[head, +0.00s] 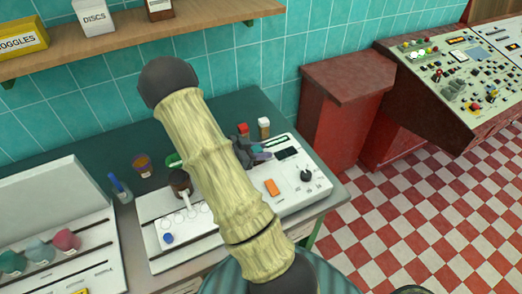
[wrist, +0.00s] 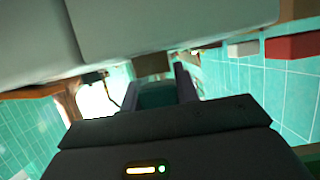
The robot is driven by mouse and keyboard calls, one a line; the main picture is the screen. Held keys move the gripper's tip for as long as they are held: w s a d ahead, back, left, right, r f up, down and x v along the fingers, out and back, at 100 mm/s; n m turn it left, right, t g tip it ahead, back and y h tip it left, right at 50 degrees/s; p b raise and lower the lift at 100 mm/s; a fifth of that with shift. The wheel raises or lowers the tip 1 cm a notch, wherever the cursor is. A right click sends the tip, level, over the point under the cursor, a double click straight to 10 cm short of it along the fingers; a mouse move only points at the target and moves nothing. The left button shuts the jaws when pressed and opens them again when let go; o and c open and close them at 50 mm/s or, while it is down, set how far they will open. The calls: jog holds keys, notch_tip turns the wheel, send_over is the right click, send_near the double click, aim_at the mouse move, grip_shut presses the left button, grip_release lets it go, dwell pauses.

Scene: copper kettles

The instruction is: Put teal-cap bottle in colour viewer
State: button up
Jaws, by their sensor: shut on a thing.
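My gripper (head: 243,150) is partly hidden behind my arm, over the back of the white device on the bench. In the wrist view, its two dark fingers (wrist: 160,93) are shut on a dark teal piece (wrist: 157,95), which looks like the teal cap of the bottle; a brownish block (wrist: 151,65) shows just beyond it. The bottle's body cannot be made out clearly. The white device (head: 318,187), which appears to be the colour viewer, has a green-edged slot, a dark window, an orange button and a black knob. I cannot tell whether the bottle touches it.
A red-topped item (head: 243,128) and a white-capped bottle (head: 264,127) stand behind the device. A white rack (head: 190,227), a blue bottle (head: 120,187) and an orange jar (head: 142,164) are to the left. A shelf (head: 130,37) hangs above. Free dark bench top lies at the back.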

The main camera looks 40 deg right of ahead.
jog(key=shift+f, duration=0.1)
jog(key=o, duration=1)
jog(key=shift+w+a+r, duration=0.1)
jog(key=shift+a+r, duration=0.05)
jog(key=shift+r, duration=0.05)
jog(key=v, duration=0.7)
jog(key=shift+a+b, duration=0.1)
jog(key=shift+b, duration=0.3)
